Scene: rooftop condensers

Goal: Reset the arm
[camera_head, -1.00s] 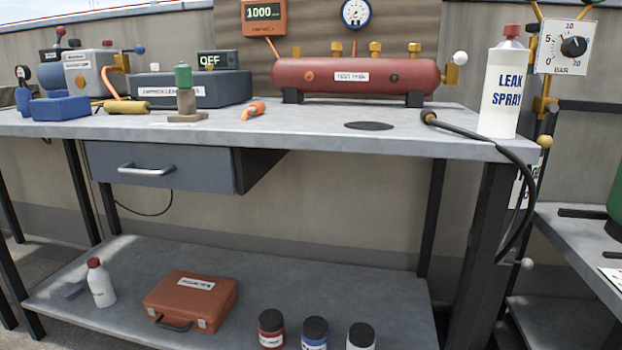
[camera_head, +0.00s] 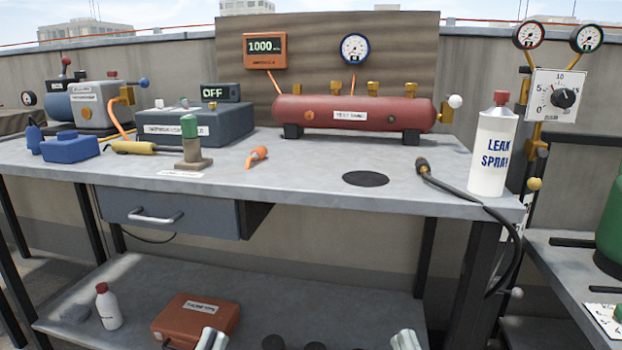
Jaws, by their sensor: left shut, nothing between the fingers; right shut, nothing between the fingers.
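My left gripper (camera_head: 212,339) shows only as pale metal at the bottom edge, in front of the orange case on the lower shelf. It is shut with nothing in it. My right gripper (camera_head: 405,340) shows at the bottom edge further right, also shut and empty. Both are apart from the workbench (camera_head: 300,180) and below its top in the picture. The rest of both arms is out of view.
The bench holds a red test tank (camera_head: 355,114), a leak spray bottle (camera_head: 493,150), a black-handled hose (camera_head: 450,185) and a grey box (camera_head: 200,125). A drawer (camera_head: 165,212) hangs below. The lower shelf holds an orange case (camera_head: 190,315) and white bottle (camera_head: 108,306).

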